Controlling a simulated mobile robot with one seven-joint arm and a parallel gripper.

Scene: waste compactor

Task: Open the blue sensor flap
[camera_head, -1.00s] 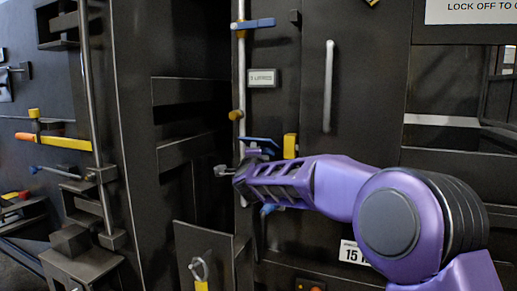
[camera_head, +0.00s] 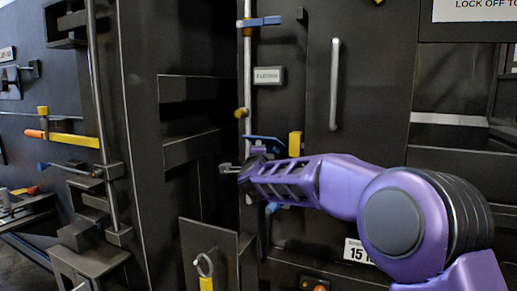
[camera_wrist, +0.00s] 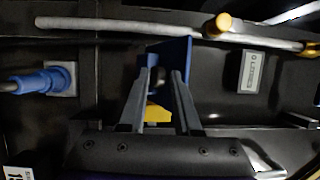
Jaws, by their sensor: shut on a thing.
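The blue sensor flap (camera_wrist: 180,50) shows in the wrist view as a flat blue plate at my fingertips. In the head view its blue edge (camera_head: 263,139) shows just above my gripper, left of a yellow block. My gripper (camera_wrist: 161,76) is shut on the flap, with a finger on each side of it. In the head view my gripper (camera_head: 246,170) reaches left to the dark cabinet front. The flap's hinge and the space behind it are hidden.
A blue plug-like part (camera_wrist: 35,82) sits left of the fingers in the wrist view. A metal rod (camera_head: 247,70) with a blue lever (camera_head: 259,22) runs above. A grey label box (camera_head: 269,76) and vertical handle (camera_head: 334,85) are nearby. A dark panel with a ring (camera_head: 204,266) stands lower left.

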